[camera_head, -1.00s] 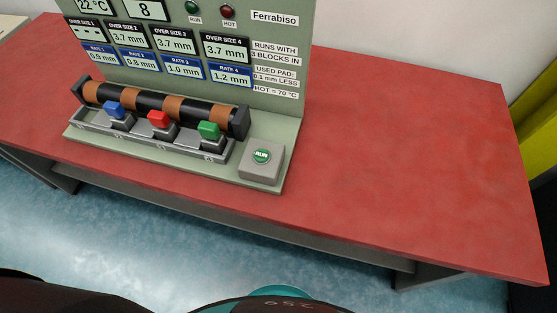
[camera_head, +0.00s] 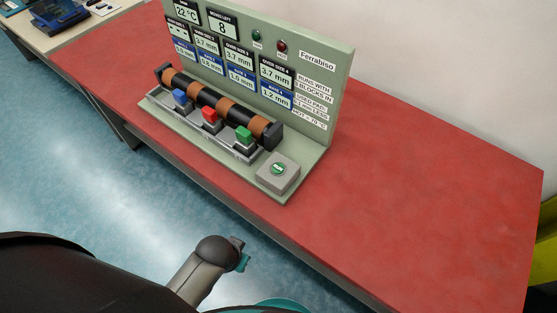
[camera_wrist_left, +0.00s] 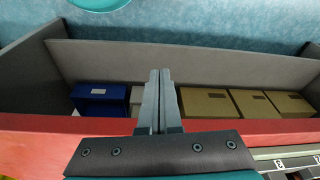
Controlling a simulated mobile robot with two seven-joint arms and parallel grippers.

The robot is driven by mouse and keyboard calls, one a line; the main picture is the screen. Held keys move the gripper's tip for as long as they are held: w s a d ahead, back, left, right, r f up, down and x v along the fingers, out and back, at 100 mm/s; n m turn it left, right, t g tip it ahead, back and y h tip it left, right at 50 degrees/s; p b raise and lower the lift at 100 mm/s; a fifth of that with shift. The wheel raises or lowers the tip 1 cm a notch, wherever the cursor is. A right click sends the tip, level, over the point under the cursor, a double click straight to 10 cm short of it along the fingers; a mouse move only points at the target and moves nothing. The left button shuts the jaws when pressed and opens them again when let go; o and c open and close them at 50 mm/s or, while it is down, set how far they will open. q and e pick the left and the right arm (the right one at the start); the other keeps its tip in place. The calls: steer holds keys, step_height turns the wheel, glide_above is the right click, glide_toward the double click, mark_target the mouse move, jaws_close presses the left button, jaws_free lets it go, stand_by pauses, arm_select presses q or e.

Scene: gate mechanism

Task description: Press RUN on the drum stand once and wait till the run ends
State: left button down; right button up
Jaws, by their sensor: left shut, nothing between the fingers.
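The drum stand (camera_head: 318,95) is a pale green panel on the red table. Its RUN button (camera_head: 278,169) is green, on a grey box at the stand's front right corner. A black and brown drum (camera_head: 213,101) lies across the stand. A blue block (camera_head: 180,97), a red block (camera_head: 210,115) and a green block (camera_head: 243,135) sit along its front. The displays read 22 °C and 8; the RUN lamp (camera_head: 257,35) and HOT lamp (camera_head: 282,46) look dark. My left gripper (camera_head: 244,260) is in front of the table, apart from the button. Its fingers (camera_wrist_left: 160,77) are shut and empty. My right gripper is not in view.
The red table (camera_head: 420,190) is clear right of the stand. Another table with a blue device (camera_head: 58,14) stands at the far left.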

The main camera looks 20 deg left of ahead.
arm_select(q)
steer(key=w+d+r+n+t+h+p, duration=0.1)
steer(key=w+r+p, duration=0.1)
steer(key=r, duration=0.6)
steer(key=w+d+r+n+p, duration=0.1)
steer(key=w+d+r+p, duration=0.15)
steer(key=r, duration=0.55)
step_height(320, 180, up, 6)
steer(key=f+n+t+h+p, duration=0.1)
steer(key=n+t+h+p, duration=0.3)
steer(key=n, duration=1.4)
glide_above(274, 169)
steer(key=b, duration=0.1)
steer(key=shift+r+g+h, duration=0.25)
steer(key=shift+g+h, duration=0.25)
steer(key=shift+h, duration=0.1)
step_height(274, 169, down, 8)
steer(key=b, duration=0.9)
steer(key=shift+f+b, duration=0.35)
steer(key=shift+f, duration=0.05)
